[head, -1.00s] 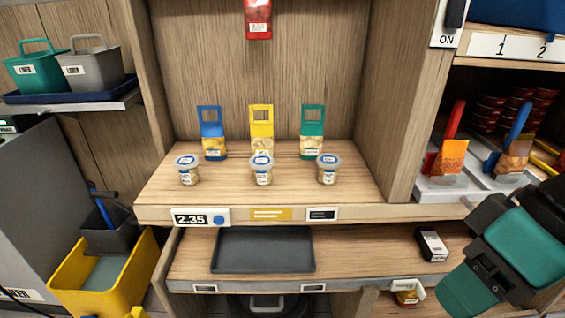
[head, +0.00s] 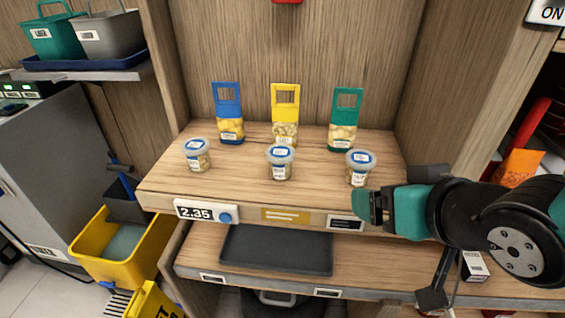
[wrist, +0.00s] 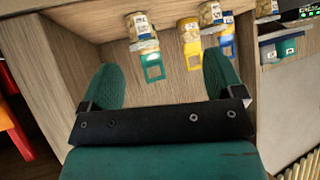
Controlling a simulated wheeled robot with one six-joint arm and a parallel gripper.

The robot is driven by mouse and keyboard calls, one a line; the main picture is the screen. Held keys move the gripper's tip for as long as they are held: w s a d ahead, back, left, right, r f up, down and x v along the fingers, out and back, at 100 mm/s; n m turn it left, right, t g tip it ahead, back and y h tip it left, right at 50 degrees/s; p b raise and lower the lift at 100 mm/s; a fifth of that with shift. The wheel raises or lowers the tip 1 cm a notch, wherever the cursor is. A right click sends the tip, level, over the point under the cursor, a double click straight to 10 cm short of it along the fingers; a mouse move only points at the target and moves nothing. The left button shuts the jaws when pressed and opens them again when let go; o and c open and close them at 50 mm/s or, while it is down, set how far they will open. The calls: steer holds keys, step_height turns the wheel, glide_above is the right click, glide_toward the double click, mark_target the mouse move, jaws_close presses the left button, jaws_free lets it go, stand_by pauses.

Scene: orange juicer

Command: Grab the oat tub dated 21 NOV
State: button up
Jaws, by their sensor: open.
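Three small clear tubs of pale contents with blue-rimmed, labelled lids stand in a row on the wooden shelf: left (head: 197,156), middle (head: 280,163) and right (head: 359,168). Their dates are too small to read, so I cannot tell which says 21 NOV. My gripper (head: 370,207) is open and empty, at the shelf's front edge just below and in front of the right tub, apart from it. In the wrist view, my gripper's two green fingers (wrist: 160,80) are spread wide, with tubs and bags beyond them at the top.
Bags with blue (head: 229,115), yellow (head: 285,117) and green (head: 345,120) handle tags stand behind the tubs. A dark tray (head: 276,250) lies on the lower shelf. The upright wooden side wall (head: 455,90) bounds the shelf at right. Gaps between tubs are clear.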

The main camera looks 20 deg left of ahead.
steer(key=s+a+r+n+t+y, duration=0.1)
steer(key=s+a+n+t+y, duration=0.15)
steer(key=a, duration=0.35)
steer(key=y+p, duration=0.1)
steer(key=p, duration=0.1)
glide_toward(286, 157)
steer(key=shift+g, duration=0.35)
steer(key=x, duration=0.3)
steer(key=r+x, duration=0.1)
steer(key=x, duration=0.1)
steer(key=shift+w+f, duration=0.1)
steer(key=shift+w, duration=0.4)
steer(key=shift+s+f+x, duration=0.1)
steer(key=shift+x, duration=1.25)
steer(key=shift+s+f+x, duration=0.15)
steer(key=shift+x, duration=1.15)
steer(key=shift+a, duration=0.15)
steer(key=c, duration=0.9)
